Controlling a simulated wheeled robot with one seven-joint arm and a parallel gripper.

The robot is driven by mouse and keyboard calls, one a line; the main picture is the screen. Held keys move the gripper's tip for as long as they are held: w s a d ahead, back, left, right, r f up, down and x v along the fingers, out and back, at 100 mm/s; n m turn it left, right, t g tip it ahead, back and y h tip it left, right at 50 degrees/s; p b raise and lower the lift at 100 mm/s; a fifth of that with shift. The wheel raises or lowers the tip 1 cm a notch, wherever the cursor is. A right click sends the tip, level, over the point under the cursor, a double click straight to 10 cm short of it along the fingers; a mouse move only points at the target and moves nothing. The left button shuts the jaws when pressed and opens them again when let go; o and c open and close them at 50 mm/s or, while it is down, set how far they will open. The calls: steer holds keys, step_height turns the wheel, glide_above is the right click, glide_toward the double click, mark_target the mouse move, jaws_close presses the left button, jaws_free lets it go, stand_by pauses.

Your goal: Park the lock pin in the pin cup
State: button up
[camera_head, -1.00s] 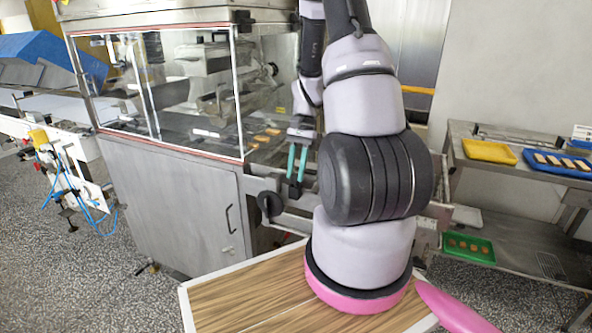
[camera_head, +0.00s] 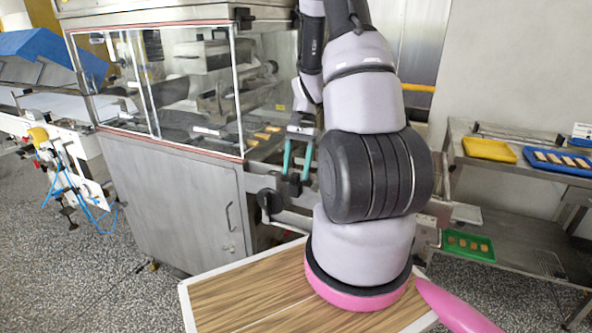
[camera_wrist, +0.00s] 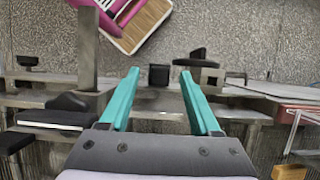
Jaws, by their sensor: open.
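My gripper (camera_head: 296,180) is open beside the enrober, its two teal fingers pointing down. It shows in the wrist view too (camera_wrist: 159,72), with the fingers spread apart. A small black block (camera_wrist: 158,75) appears between the fingertips in the wrist view, with a visible gap on each side. In the head view a dark piece (camera_head: 291,187) sits at the fingertips. I cannot tell whether this is the lock pin, the pin cup or both together. A black knob (camera_wrist: 197,53) stands just right of the fingers in the wrist view.
The glass-sided enrober (camera_head: 165,95) stands left of my gripper. A round black handwheel (camera_head: 269,202) and metal rails lie close beside the fingers. A rack at right holds a yellow tray (camera_head: 489,150), a blue tray (camera_head: 560,163) and a green tray (camera_head: 468,246).

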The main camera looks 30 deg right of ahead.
steer(key=v, duration=1)
steer(key=shift+r, duration=0.2)
steer(key=s+a+r+n+t+h, duration=0.1)
steer(key=s+a+r+t, duration=0.1)
steer(key=a+r, duration=0.35)
steer(key=s+a+r+n+t, duration=0.2)
steer(key=r, duration=0.6)
steer(key=s+a+r+n+t, duration=0.3)
steer(key=s+a+r+t, duration=0.3)
steer(key=s+r, duration=0.4)
steer(key=shift+s+a, duration=0.6)
steer(key=shift+a, duration=0.05)
